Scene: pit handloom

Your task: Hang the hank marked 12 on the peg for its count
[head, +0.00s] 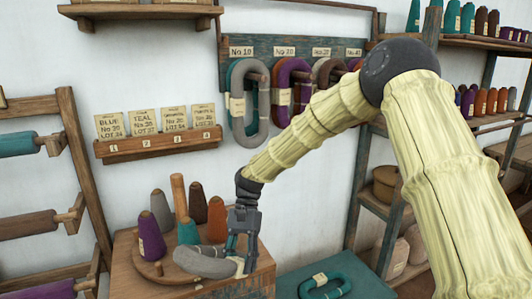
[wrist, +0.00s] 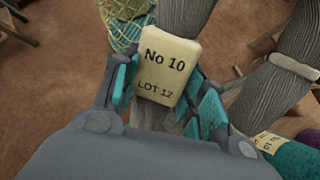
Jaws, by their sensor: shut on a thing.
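My gripper (head: 240,243) is shut on a grey hank (head: 200,262) over the wooden stand. I cannot tell whether the hank touches the stand. In the wrist view the fingers (wrist: 165,98) close around its cream tag (wrist: 165,65), which reads "No 10, LOT 12". Grey yarn (wrist: 278,90) shows beyond. On the wall, a blue-green peg board (head: 262,42) carries count labels. The No 10 label (head: 241,51) is leftmost, above a peg (head: 257,78) with grey and teal hanks on it. The No 20 label (head: 285,51) is beside it. My arm hides part of the right-hand pegs.
The wooden stand (head: 120,260) holds several cones around an upright post (head: 179,197). A teal hank (head: 325,286) lies on a teal surface at lower right. A card rack (head: 158,145) hangs left of the pegs. Shelves stand right, a bobbin frame left.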

